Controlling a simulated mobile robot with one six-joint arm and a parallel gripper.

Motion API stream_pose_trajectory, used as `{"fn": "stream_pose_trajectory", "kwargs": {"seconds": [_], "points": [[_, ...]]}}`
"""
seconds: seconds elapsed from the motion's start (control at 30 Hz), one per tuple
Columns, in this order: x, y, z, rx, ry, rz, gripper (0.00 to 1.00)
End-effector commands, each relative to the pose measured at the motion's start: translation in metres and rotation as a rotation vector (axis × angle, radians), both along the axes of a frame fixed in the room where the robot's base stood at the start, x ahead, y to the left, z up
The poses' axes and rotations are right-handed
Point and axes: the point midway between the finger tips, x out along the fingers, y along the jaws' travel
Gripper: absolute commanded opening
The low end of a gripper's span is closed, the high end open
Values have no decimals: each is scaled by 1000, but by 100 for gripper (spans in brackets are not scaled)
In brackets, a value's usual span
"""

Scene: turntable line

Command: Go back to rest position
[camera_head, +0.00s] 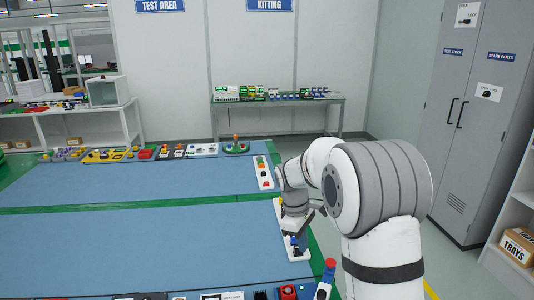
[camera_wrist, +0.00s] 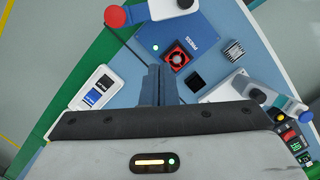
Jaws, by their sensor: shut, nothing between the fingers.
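My gripper (camera_head: 297,222) hangs at the right edge of the blue table (camera_head: 130,241), over a white panel (camera_head: 298,254) with a blue part on it. In the wrist view my gripper (camera_wrist: 160,84) points at the table with its two fingers together and nothing between them. Beyond the fingertips lies a blue plate marked PRESS (camera_wrist: 205,33) with a red-framed fan (camera_wrist: 178,55) on it. Whether the fingers touch anything below is hidden.
A red-knobbed lever (camera_wrist: 116,16) stands close beyond the fingers, and a white switch module (camera_wrist: 97,90) lies left. Several modules line the table's far edge. A back bench (camera_head: 278,103) and a grey cabinet (camera_head: 470,120) stand beyond. The table middle is clear.

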Motion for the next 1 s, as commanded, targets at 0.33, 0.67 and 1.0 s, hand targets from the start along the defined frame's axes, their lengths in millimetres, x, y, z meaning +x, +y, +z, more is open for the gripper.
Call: {"fn": "stream_pose_trajectory", "kwargs": {"seconds": [0.33, 0.67, 1.0], "points": [[-118, -26, 70, 95, -194, -426, 0], [-229, -37, 79, 205, -340, -817, 0], [-269, -37, 69, 254, -386, -977, 0]]}}
